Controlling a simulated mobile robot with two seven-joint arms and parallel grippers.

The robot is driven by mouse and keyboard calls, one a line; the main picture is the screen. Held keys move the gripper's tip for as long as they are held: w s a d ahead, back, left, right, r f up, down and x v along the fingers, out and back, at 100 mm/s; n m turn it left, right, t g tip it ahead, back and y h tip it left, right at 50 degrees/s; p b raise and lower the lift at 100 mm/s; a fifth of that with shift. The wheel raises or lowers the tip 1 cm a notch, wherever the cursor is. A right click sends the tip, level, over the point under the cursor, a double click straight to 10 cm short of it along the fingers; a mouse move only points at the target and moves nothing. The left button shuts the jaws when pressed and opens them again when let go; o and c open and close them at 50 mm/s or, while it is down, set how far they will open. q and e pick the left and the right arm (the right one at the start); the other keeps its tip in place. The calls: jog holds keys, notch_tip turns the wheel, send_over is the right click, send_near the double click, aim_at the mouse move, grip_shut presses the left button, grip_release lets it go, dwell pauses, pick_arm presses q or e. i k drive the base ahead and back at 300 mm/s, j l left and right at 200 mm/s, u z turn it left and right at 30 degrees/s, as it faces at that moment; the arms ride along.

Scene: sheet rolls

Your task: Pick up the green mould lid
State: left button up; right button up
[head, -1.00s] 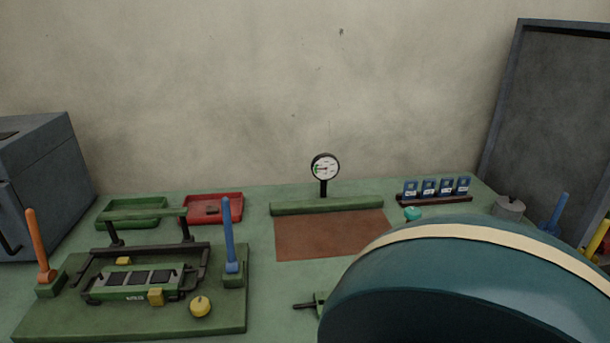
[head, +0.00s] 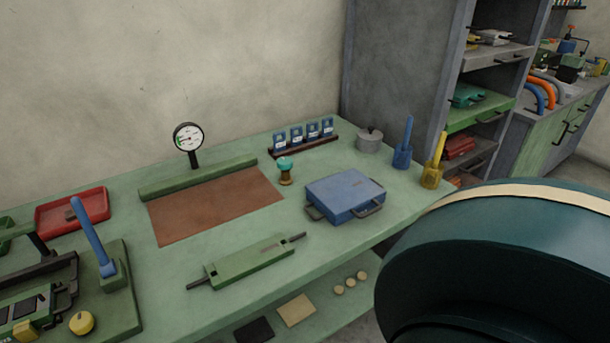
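No piece is plainly marked as the green mould lid. A flat teal-green piece (head: 467,95) with a dark handle lies on a green shelf in the grey cabinet at the right; it is small, and I cannot tell whether it is the lid. A long green block (head: 248,262) with a dark rod at each end lies near the table's front edge. A blue mould-like case (head: 345,194) with dark side handles sits closed on the table's right part. Neither of my grippers is in view.
The green table (head: 330,240) has a brown mat (head: 214,206), a gauge (head: 188,138), a teal-topped stamp (head: 285,170), a grey pot (head: 369,139), and blue (head: 402,150) and yellow (head: 432,170) upright handles. The cabinet (head: 400,65) stands behind. A large dark teal rounded part of mine covers the lower right.

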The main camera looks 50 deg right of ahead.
aim_at(224, 272)
jog(key=z, duration=1.05)
